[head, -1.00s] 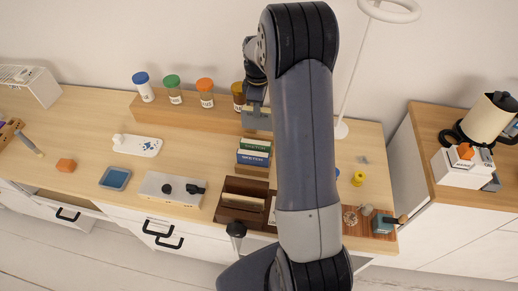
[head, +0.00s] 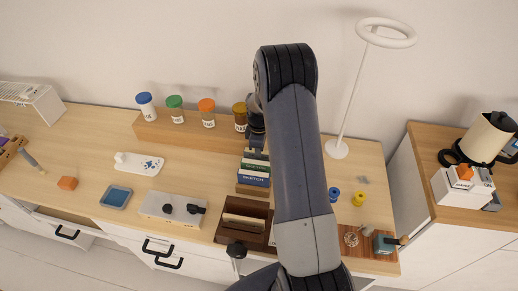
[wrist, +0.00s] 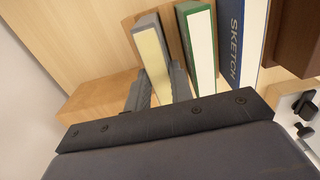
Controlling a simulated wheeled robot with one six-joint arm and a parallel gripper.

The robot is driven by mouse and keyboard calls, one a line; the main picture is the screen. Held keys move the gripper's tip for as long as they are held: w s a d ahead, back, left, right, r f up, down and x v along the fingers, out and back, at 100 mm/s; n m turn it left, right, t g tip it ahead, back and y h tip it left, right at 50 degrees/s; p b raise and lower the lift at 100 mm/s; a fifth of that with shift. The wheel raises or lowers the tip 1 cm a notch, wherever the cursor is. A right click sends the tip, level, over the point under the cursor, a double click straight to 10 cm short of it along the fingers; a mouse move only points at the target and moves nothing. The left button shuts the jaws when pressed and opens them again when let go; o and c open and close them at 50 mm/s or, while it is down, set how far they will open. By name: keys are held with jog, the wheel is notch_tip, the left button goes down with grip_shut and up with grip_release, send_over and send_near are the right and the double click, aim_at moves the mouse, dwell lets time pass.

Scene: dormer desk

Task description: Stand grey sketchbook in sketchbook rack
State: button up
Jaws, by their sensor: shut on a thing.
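My gripper (wrist: 157,88) is shut on the grey sketchbook (wrist: 152,52), whose pale page edge shows between the fingers in the wrist view. The grey sketchbook is upright beside the green sketchbook (wrist: 200,45), with a small gap between them. The blue sketchbook (wrist: 236,42), lettered SKETCH, stands on the green one's other side. In the head view the green sketchbook (head: 256,168) and blue sketchbook (head: 254,180) stand in the light wooden sketchbook rack (head: 252,190). My gripper (head: 256,145) is at the rack's back end. I cannot tell whether the grey sketchbook touches the rack's floor.
A wooden ledge (head: 190,130) with several lidded jars runs behind the rack. A dark brown box (head: 232,235) stands in front of it. A white lamp (head: 337,150) and blue and yellow spools (head: 358,199) are to the right.

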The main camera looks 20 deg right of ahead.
jog(key=shift+f, duration=0.15)
jog(key=o, duration=0.9)
notch_tip(320, 180, up, 12)
jog(key=shift+r+b, duration=0.2)
jog(key=shift+b, duration=0.55)
jog(key=shift+s+f, duration=0.1)
